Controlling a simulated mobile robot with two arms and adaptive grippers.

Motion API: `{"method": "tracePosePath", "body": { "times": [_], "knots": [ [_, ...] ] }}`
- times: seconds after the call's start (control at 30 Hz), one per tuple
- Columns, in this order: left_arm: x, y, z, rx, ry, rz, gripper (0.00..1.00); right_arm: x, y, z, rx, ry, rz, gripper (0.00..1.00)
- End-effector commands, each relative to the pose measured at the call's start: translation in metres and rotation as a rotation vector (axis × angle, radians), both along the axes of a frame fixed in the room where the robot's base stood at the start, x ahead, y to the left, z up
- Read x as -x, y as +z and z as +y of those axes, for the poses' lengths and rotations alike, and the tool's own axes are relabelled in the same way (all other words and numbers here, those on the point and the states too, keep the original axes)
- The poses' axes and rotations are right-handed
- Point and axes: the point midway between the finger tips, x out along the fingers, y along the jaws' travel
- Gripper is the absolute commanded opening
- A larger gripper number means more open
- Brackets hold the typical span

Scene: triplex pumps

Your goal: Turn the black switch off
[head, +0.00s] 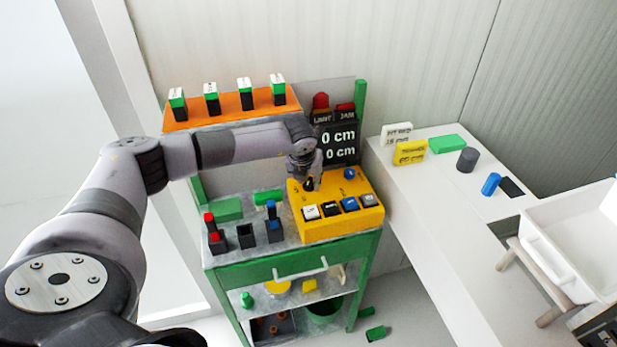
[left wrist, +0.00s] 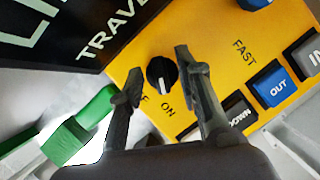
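The black switch (left wrist: 161,76) is a round knob on the yellow control box (head: 340,228). In the left wrist view its white mark points down toward the ON label; the other label beside it is partly hidden by a finger. My left gripper (left wrist: 158,64) is open, with one finger on each side of the knob and a gap showing on both sides. In the head view my left gripper (head: 307,180) reaches down over the back left of the box and mostly hides the knob. My right gripper is not in view.
Push buttons (head: 349,205) line the front of the box, with a blue round button (head: 349,173) at its back right. A black display (head: 338,144) stands close behind. Red and blue levers (head: 273,222) and a green block (head: 268,197) are to the left.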

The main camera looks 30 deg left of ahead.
Motion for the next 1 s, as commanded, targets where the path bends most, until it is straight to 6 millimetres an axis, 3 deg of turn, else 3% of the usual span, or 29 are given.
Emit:
{"method": "tracePosePath", "body": {
  "times": [0.13,0.6,1.0],
  "knots": [
    [0.0001,-0.0001,-0.0002,0.000,0.000,0.000,0.31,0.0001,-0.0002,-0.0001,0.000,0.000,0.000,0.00],
    [0.0003,0.0002,0.0007,-0.002,0.001,0.001,0.00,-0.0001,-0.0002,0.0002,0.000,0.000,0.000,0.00],
    [0.0011,-0.0041,0.0014,0.000,-0.036,0.003,0.00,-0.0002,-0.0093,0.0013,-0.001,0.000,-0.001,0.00]
  ]
}}
